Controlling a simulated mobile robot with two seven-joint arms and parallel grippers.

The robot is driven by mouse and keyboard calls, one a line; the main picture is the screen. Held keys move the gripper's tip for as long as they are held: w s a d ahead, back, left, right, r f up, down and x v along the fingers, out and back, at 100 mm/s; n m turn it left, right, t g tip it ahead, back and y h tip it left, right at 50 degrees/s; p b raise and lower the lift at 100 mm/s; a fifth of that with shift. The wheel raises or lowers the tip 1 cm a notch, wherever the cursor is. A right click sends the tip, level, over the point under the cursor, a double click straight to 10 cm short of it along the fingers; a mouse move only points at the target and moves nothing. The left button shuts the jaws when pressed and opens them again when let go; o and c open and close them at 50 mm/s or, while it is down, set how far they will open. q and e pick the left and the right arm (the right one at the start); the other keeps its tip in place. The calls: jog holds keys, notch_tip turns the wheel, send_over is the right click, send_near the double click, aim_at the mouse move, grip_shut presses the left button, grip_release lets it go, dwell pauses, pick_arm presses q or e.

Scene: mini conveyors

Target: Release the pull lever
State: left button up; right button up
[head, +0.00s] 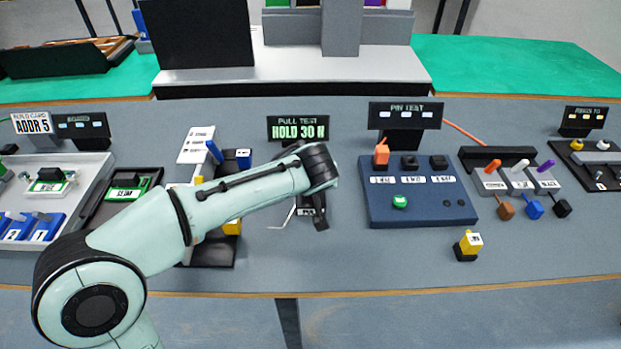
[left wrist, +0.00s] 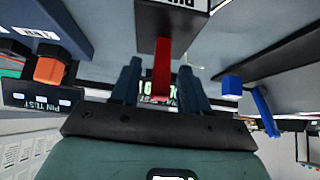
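The pull lever shows in the left wrist view as a red bar (left wrist: 162,66) coming from a dark block (left wrist: 158,16) with a white label. My left gripper (left wrist: 160,82) has one finger on each side of the lever, with a visible gap on both sides. It looks open and not closed on the lever. In the head view my left gripper (head: 318,215) is over the pull test station, and my wrist hides the lever and most of the station. The pull test display (head: 298,128) reads "HOLD 30 N". My right gripper is in neither view.
Right of the station are a blue pin test box (head: 420,208) with an orange switch and a small yellow-and-black block (head: 467,246). Left of it, a stand with a blue lever (head: 214,151) is partly behind my arm. The front table strip is mostly clear.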

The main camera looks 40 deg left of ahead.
pick_arm(q)
jog(key=p+v, duration=0.2)
jog(key=v, duration=1.1)
jog(key=shift+r+p, duration=0.15)
jog(key=shift+p, duration=0.2)
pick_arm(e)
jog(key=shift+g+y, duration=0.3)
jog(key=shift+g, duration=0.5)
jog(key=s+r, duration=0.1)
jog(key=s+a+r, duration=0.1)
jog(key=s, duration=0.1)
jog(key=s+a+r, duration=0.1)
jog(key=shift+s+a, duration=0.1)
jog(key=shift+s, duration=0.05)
pick_arm(q)
jog(key=shift+s+d, duration=0.1)
